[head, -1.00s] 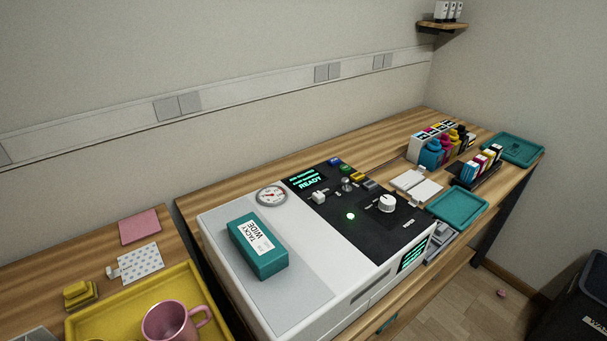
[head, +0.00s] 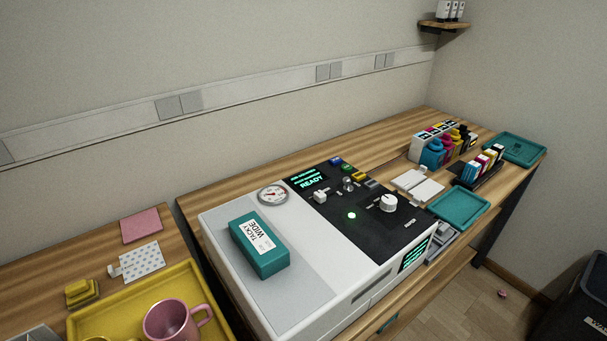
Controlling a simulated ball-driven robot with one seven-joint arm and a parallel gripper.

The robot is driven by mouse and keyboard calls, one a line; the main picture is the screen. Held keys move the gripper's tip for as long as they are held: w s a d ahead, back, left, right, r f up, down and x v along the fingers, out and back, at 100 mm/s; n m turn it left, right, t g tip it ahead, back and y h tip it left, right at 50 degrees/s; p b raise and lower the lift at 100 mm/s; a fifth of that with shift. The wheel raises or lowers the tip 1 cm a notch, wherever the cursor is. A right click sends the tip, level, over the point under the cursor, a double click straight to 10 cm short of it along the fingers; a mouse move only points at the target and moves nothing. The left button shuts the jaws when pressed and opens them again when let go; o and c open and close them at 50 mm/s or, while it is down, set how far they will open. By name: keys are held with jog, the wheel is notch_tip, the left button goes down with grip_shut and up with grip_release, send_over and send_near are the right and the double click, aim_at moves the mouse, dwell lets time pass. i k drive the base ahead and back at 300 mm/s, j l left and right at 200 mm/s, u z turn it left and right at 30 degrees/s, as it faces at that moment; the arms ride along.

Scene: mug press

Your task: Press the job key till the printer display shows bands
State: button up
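The white printer (head: 225,225) stands on the wooden bench with a black control panel (head: 375,233) on its right part. Its display (head: 309,178) has green text that reads READY, with smaller lines above. Several small keys line the panel's back edge, among them a blue key (head: 335,161), a green one (head: 347,168), a yellow one (head: 359,176) and a grey one (head: 371,184). I cannot read which is the job key. A green lamp (head: 352,216) is lit. A second screen (head: 414,254) with green lines is on the front face. My gripper is not in view.
A teal box (head: 260,247) marked TACKY WIDE lies on the printer beside a round gauge (head: 273,195). White knobs (head: 388,203) and a small lever (head: 348,184) stick up from the panel. A yellow tray (head: 110,311) with a pink mug (head: 170,322) is at left; ink bottles (head: 432,153) stand behind right.

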aim_at(334, 161)
jog(key=i+l+z, duration=0.25)
jog(key=i, duration=0.55)
jog(key=i+z, duration=0.2)
jog(key=i, duration=0.55)
